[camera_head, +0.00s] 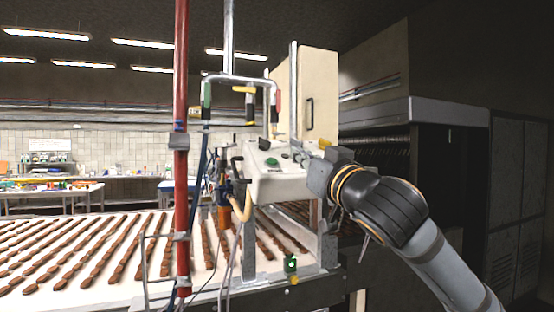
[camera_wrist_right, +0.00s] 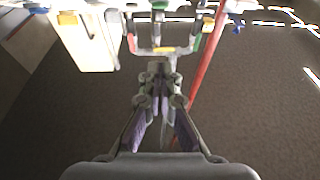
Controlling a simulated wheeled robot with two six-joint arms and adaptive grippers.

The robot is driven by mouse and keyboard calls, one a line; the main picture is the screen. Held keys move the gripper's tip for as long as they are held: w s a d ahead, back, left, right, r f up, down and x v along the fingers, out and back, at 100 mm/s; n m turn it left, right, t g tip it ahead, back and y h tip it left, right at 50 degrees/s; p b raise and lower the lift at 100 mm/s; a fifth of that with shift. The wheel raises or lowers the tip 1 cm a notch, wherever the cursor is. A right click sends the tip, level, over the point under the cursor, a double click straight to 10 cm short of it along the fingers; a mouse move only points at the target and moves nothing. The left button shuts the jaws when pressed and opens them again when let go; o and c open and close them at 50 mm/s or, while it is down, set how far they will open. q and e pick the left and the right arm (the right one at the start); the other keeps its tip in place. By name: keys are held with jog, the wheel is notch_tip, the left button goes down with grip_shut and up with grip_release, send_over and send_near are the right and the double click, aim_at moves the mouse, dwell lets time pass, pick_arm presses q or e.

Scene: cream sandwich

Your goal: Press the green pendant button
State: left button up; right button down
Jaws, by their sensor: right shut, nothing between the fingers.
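A pale control box (camera_head: 262,185) hangs near the middle of the head view, with a round green button (camera_head: 272,162) and a dark button on its sloping face. My right gripper (camera_head: 312,172) comes in from the right, at the right side of the box. From the head view I cannot tell whether it touches the box; the green button is uncovered to its left. In the wrist view my right gripper (camera_wrist_right: 159,72) is shut with nothing held, its fingertips together. My left gripper is out of view.
A red pole (camera_head: 181,120) stands left of the box, beside hanging cables and a metal frame (camera_head: 228,78). A conveyor (camera_head: 110,235) with rows of brown bars runs below. A small green switch (camera_head: 291,263) sits on its front. A cream cabinet (camera_head: 318,90) stands behind.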

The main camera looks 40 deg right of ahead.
notch_tip(320, 180, up, 4)
jog(key=f+p, duration=0.1)
jog(key=p, duration=0.8)
send_over(277, 174)
jog(key=s, duration=0.2)
jog(key=w+f, duration=0.1)
jog(key=f, duration=0.2)
jog(key=shift+w, duration=0.35)
jog(key=shift+w+d+f, duration=0.15)
jog(key=shift+f, duration=0.25)
jog(key=shift+f, duration=0.1)
